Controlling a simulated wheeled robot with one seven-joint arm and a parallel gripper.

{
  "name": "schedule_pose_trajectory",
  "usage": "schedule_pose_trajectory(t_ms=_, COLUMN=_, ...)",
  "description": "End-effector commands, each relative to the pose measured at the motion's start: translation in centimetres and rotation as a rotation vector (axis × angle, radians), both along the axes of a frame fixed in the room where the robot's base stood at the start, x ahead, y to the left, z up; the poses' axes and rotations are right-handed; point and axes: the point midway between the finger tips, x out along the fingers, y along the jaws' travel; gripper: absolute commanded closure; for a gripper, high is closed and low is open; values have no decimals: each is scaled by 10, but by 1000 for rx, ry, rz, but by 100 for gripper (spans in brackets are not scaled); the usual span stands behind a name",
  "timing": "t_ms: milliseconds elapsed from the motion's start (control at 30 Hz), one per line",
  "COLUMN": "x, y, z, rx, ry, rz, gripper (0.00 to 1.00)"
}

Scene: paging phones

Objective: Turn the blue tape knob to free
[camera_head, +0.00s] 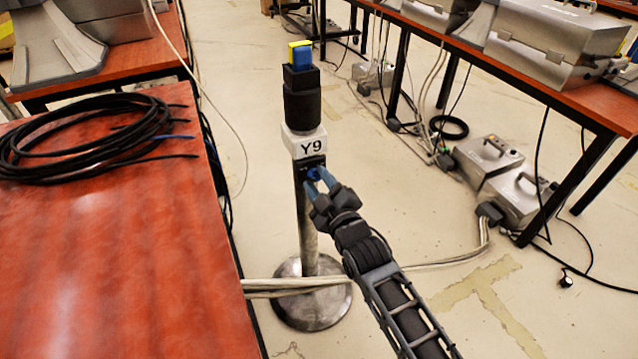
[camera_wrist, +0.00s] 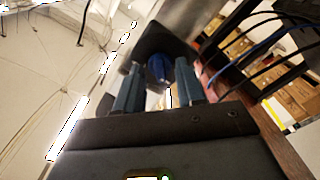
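The blue tape knob (camera_head: 314,174) sits on a dark mount on the metal post, just under the white Y9 label (camera_head: 306,144). In the wrist view the knob (camera_wrist: 159,69) shows between my two finger tips. My gripper (camera_head: 320,179) reaches the post from the lower right, with its blue-grey fingers (camera_wrist: 158,82) apart on either side of the knob. A gap shows between the knob and each finger in the wrist view, so I see no grip on it. The knob's pointer or marking is too small to read.
The post stands on a round metal base (camera_head: 312,306) with pale cables running past it. A red-brown table (camera_head: 110,260) with coiled black cable (camera_head: 85,137) is close on the left. Another table (camera_head: 560,85) with metal cases is at right. Open floor lies right of the post.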

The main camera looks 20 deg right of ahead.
Motion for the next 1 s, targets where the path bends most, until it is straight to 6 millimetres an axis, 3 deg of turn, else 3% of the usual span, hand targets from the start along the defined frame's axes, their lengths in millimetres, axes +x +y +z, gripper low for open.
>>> schedule_pose_trajectory(t_ms=267, x=-7, y=-2, z=-1, rx=0, ry=1, rz=-1, gripper=62)
schedule_pose_trajectory(t_ms=700, x=-69, y=0, z=0, rx=0, ry=1, rz=0, gripper=62)
schedule_pose_trajectory(t_ms=1000, x=-78, y=0, z=0, rx=1, ry=-1, rz=-1, gripper=62)
